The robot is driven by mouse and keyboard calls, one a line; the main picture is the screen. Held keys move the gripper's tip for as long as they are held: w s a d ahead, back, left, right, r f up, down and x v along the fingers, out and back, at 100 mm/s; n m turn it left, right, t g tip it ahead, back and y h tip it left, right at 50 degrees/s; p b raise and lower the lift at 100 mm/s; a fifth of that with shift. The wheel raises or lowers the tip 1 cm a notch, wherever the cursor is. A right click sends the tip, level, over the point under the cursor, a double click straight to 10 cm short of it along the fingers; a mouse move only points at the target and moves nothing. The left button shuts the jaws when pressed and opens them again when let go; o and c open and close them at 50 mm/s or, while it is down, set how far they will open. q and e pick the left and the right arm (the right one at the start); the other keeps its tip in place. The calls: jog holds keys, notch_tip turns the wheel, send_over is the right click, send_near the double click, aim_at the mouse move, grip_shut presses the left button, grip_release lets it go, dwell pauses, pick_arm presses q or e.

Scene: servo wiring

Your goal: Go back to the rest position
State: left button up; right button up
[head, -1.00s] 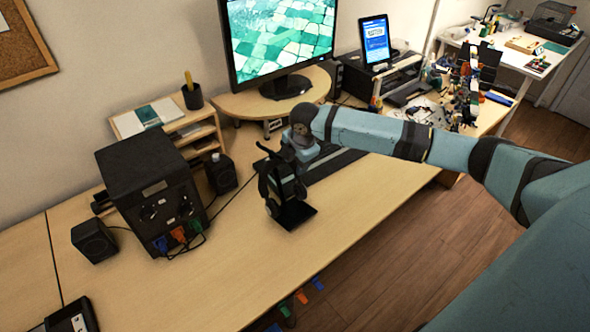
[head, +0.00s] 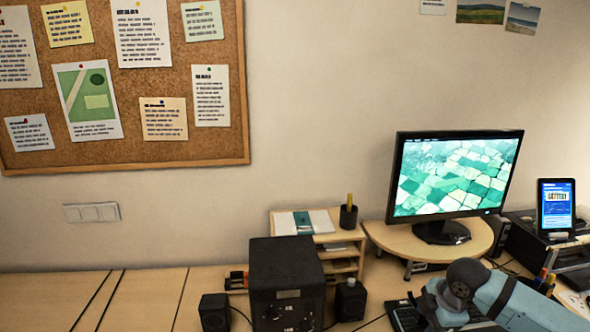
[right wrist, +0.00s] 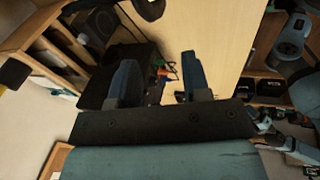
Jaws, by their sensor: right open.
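My right arm (head: 500,296) is at the lower right of the head view, above the desk. The head view does not clearly show its gripper. In the right wrist view my right gripper (right wrist: 160,82) is open, with its two blue fingers apart and nothing held between them. Small coloured plugs (right wrist: 165,71) show beyond the gap, apart from the fingers. The black box (head: 287,283) stands on the desk, left of my right arm, with its lower front cut off. My left gripper is in neither current view.
The monitor (head: 455,177) stands on a wooden riser (head: 393,243). Two small speakers (head: 214,312) (head: 350,300) flank the black box. A wooden shelf (head: 344,262) is behind it, and a tablet (head: 556,206) is at right. The desk (head: 140,300) at far left is mostly clear.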

jog(key=s+a+f+m+t+y+p, duration=0.1)
jog(key=s+a+f+m+t+y, duration=0.4)
jog(key=s+a+f, duration=0.6)
jog(key=s+a+f+m+t+h+p, duration=0.1)
jog(key=s+f+m, duration=0.2)
jog(key=s+m, duration=0.2)
jog(key=s+f+m+t+h, duration=0.1)
jog(key=s+f+m+h, duration=0.1)
jog(key=s+m, duration=0.3)
jog(key=s+f, duration=0.1)
jog(key=s, duration=0.3)
jog(key=shift+s+a+t+p, duration=0.25)
jog(key=shift+a+t+p, duration=0.15)
jog(key=shift+o, duration=0.2)
dwell(0.6)
